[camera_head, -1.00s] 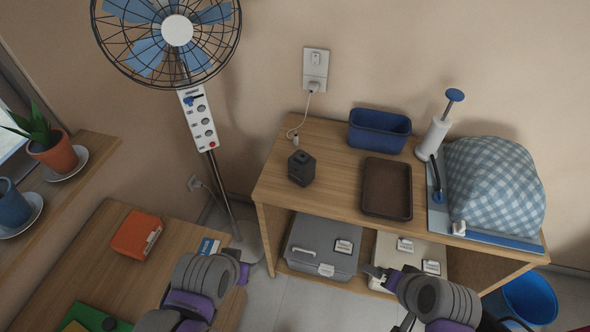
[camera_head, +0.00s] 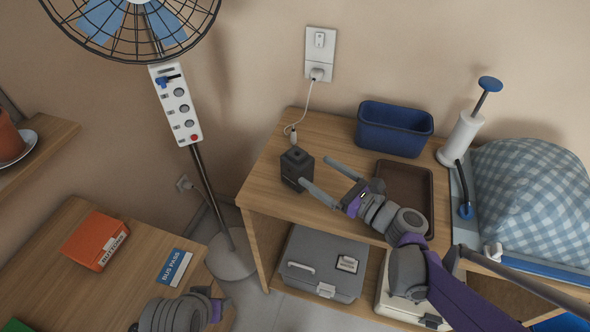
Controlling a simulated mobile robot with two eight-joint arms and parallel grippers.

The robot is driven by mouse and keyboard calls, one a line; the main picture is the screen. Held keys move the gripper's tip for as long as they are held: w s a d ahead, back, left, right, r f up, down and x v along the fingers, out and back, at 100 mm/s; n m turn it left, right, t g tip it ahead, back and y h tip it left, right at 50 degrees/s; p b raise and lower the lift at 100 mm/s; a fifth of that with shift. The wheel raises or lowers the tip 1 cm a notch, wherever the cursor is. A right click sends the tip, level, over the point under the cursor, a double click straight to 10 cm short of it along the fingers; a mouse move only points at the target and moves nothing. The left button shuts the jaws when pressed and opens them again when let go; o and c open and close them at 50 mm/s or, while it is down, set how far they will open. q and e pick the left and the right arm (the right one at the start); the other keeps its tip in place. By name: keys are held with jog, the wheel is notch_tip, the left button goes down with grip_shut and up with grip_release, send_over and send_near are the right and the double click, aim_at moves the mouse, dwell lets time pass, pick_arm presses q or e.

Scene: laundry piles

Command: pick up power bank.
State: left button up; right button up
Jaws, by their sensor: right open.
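The power bank, a dark block (camera_head: 296,167), stands upright on the wooden shelf top (camera_head: 262,188), near its left end. My right gripper (camera_head: 313,170) reaches in from the right with its two grey fingers spread. One fingertip is by the block's lower right side, overlapping it in the picture. The other is just right of the block and a little behind. I cannot tell whether either touches it. My left wrist (camera_head: 172,315) shows at the bottom edge over the desk; its fingers cannot be made out.
A white cable (camera_head: 303,110) hangs from the wall socket and ends just behind the block. A blue bin (camera_head: 394,130) and a brown tray (camera_head: 405,178) lie to the right on the shelf top. A fan stands left. A grey case (camera_head: 322,262) sits below.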

aim_at(298, 161)
jog(key=x, duration=0.7)
jog(key=shift+s+a+f+b, duration=0.1)
jog(key=shift+a+b, duration=0.2)
jog(key=shift+b, duration=0.05)
grip_shut()
